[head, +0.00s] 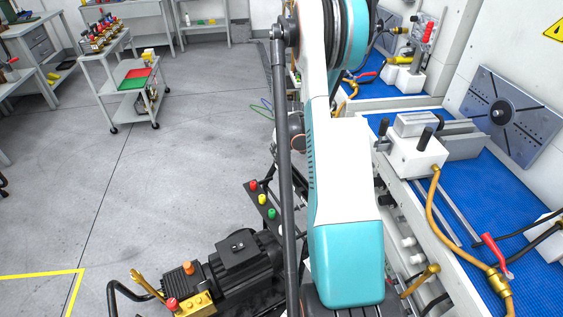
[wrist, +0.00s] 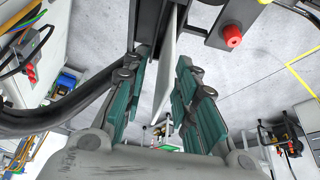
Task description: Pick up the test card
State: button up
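A thin, plain white plate, which looks like the test card (wrist: 174,48), stands nearly edge-on in the wrist view, its upper part beside a dark frame. My gripper (wrist: 158,72) is open, with green-padded fingers on either side of the card's lower part. The card lies closer to the right finger; I cannot tell whether it touches that finger. In the head view my white and blue arm fills the middle, and I cannot make out the gripper or the card there.
In the wrist view, a red button (wrist: 232,37) sits on a dark bar right of the card, and a thick black hose (wrist: 62,108) runs at left. The head view shows a black motor unit (head: 240,262) below, a blue-matted workbench (head: 490,205) at right, and open floor at left.

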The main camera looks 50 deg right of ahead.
jog(key=shift+w+f, duration=0.25)
jog(key=shift+f, duration=0.4)
jog(key=shift+c, duration=0.3)
grip_shut()
jog(key=shift+r, duration=0.15)
